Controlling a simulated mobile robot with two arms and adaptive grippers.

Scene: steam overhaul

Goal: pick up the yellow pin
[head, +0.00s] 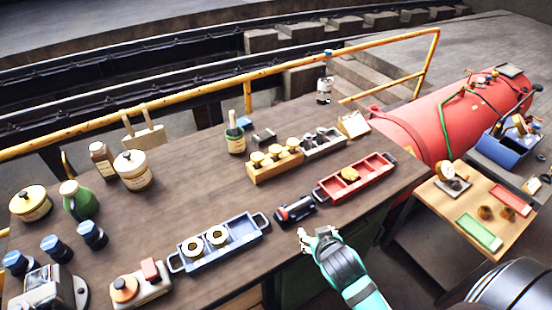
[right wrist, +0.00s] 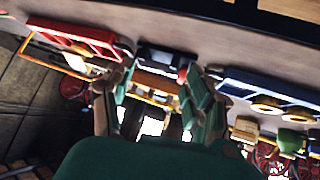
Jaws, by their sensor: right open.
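No single thing is clearly the yellow pin. In the head view a yellow piece (head: 350,174) lies in the red divided tray (head: 330,190), and several yellow round-topped pieces stand in a yellow block (head: 262,175). My right gripper (head: 306,233) is open and empty at the table's front edge, near a dark device with a red end (head: 295,209). In the right wrist view the open fingers of the right gripper (right wrist: 158,88) are on either side of that dark device (right wrist: 167,60), apart from it. My left gripper is not in view.
A blue tray (head: 243,232) with two rings lies left of the gripper. A grey block (head: 325,148) sits behind the red tray. Bottles, tins and a green jug (head: 80,203) stand at the left. A red boiler (head: 440,125) and a side table (head: 460,208) are at the right.

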